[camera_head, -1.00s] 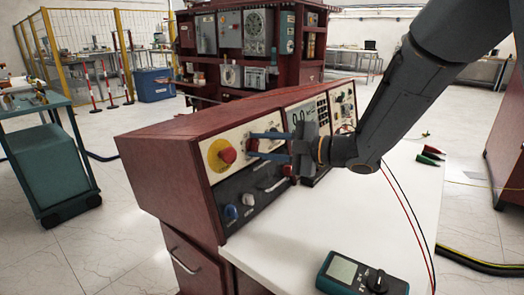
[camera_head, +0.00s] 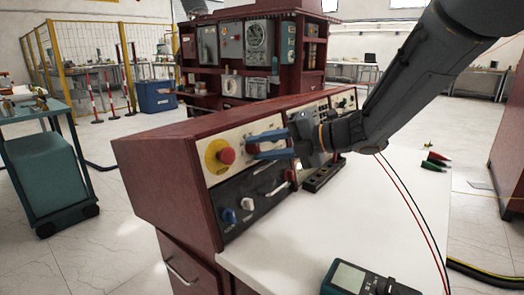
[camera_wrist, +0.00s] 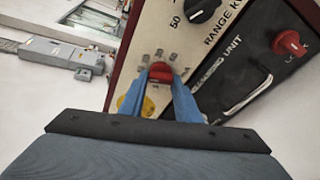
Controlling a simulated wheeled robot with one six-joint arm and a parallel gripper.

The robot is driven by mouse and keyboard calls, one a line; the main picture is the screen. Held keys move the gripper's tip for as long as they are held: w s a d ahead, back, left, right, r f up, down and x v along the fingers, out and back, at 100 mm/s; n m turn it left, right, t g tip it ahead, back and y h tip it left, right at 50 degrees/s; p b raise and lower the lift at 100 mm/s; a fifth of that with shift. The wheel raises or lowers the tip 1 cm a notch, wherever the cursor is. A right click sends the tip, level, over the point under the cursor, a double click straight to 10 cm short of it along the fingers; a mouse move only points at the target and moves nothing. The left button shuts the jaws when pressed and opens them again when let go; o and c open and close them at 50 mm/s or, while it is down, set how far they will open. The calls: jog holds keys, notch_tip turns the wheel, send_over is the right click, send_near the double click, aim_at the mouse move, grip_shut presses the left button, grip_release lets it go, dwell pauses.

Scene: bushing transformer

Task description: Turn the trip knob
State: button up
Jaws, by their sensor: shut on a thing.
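A small red knob (camera_wrist: 160,70) with marks around it sits on the cream panel of the red-brown console. I cannot read its label, so I cannot tell for sure that it is the trip knob. My gripper (camera_wrist: 161,84) is shut on it, with one blue finger on each side.
A red emergency button on a yellow plate (camera_head: 212,149) is just left of my fingers. A black range knob (camera_wrist: 202,10) and a red lock knob (camera_wrist: 289,43) are nearby. A multimeter (camera_head: 350,278) and thin cables lie on the white tabletop (camera_head: 290,240).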

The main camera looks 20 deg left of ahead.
jog(key=shift+n, duration=0.3)
jog(key=o, duration=1)
jog(key=shift+o, duration=0.2)
jog(key=v, duration=0.7)
jog(key=shift+d, duration=0.35)
jog(key=shift+s+r, duration=0.1)
